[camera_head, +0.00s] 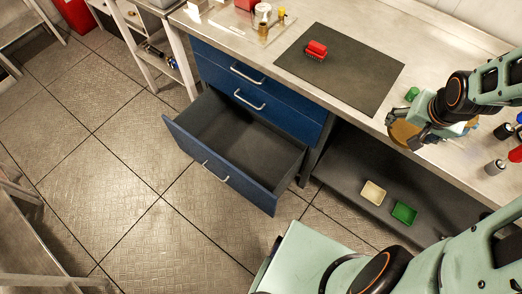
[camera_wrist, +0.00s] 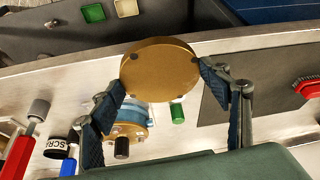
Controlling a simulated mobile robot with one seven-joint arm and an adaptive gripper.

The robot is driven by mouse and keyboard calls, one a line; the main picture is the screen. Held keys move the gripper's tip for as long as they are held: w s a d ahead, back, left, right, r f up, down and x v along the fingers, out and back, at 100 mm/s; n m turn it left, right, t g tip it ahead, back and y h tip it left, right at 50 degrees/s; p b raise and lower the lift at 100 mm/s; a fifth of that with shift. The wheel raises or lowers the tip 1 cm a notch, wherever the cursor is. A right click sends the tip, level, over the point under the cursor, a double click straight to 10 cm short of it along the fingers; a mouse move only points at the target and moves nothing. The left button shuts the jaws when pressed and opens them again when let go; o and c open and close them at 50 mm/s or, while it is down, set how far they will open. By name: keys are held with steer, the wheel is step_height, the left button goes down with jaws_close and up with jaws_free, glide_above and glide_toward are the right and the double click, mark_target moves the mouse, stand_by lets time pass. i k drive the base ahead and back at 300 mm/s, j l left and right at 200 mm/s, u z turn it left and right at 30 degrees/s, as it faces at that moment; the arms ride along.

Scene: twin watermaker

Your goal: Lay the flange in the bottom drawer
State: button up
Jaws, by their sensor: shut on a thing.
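The flange, a round brass disc (camera_wrist: 160,72), is held between the two fingertips of my gripper (camera_wrist: 162,88) in the wrist view. In the head view the flange (camera_head: 402,136) shows partly behind my gripper (camera_head: 418,132), over the front part of the bench at the right. The bottom drawer (camera_head: 222,180) of the blue cabinet is pulled out and looks empty inside. It lies to the left of my gripper and lower than it.
The two drawers above (camera_head: 243,84) are shut. A dark mat (camera_head: 345,75) with a red brush (camera_head: 316,49) lies on the bench (camera_head: 440,55). A beige tray (camera_head: 373,192) and a green tray (camera_head: 404,213) sit on the lower shelf. Bottles and tools stand near my gripper.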

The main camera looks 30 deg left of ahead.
mark_target(238, 161)
steer(key=k+j+z, duration=0.15)
steer(key=j, duration=0.35)
steer(key=k+j+z, duration=0.2)
steer(key=j, duration=0.3)
steer(key=k+j+z, duration=0.15)
steer(key=j, duration=0.3)
steer(key=k+j+z, duration=0.15)
steer(key=j, duration=0.3)
steer(key=k+j+z, duration=0.2)
steer(key=i+j, duration=0.2)
steer(key=i, duration=0.2)
